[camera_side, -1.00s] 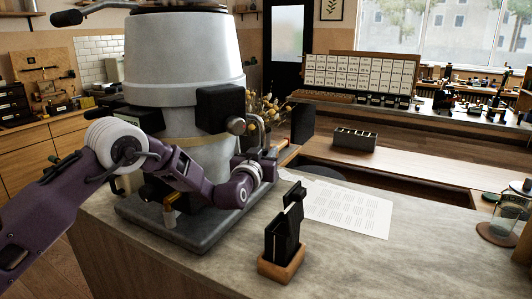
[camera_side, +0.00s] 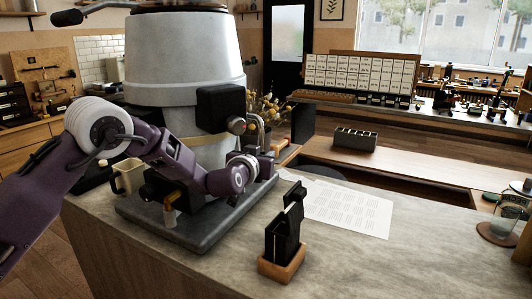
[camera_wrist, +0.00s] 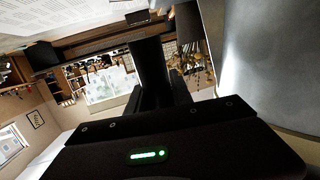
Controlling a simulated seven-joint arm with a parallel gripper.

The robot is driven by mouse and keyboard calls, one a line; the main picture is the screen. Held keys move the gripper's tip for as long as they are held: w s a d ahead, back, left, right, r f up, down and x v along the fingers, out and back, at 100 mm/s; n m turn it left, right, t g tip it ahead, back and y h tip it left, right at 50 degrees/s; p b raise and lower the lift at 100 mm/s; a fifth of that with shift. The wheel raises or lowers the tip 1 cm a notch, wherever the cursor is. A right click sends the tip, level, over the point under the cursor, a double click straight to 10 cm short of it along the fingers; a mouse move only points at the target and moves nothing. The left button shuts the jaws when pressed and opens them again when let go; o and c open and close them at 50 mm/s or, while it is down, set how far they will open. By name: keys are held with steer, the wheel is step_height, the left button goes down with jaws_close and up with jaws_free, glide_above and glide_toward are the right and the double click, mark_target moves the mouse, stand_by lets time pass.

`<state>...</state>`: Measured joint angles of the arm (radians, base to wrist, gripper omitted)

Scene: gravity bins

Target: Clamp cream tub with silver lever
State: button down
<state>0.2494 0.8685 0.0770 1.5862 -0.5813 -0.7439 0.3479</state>
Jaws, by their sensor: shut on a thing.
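The cream tub (camera_side: 185,55) looks pale grey-white here and stands upright on a dark base plate (camera_side: 190,238). It also fills the right side of the wrist view (camera_wrist: 270,65). A black block with a round silver knob (camera_side: 236,125) is on its right side. The silver lever (camera_side: 257,122) is a thin bent bar beside this knob. My gripper (camera_side: 264,158) is at the lever's lower end, right of the tub, and is shut on it. In the wrist view the dark fingers (camera_wrist: 150,75) hide the grip itself.
A black device in a wooden holder (camera_side: 283,262) stands at the counter's front. A printed sheet (camera_side: 345,208) lies behind it. A cream mug (camera_side: 127,175) is left of the base plate. A glass (camera_side: 503,218) is at far right.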

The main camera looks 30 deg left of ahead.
steer(key=shift+s+g, duration=1)
steer(key=c, duration=1.1)
jaws_free()
steer(key=v, duration=0.7)
steer(key=shift+s, duration=0.1)
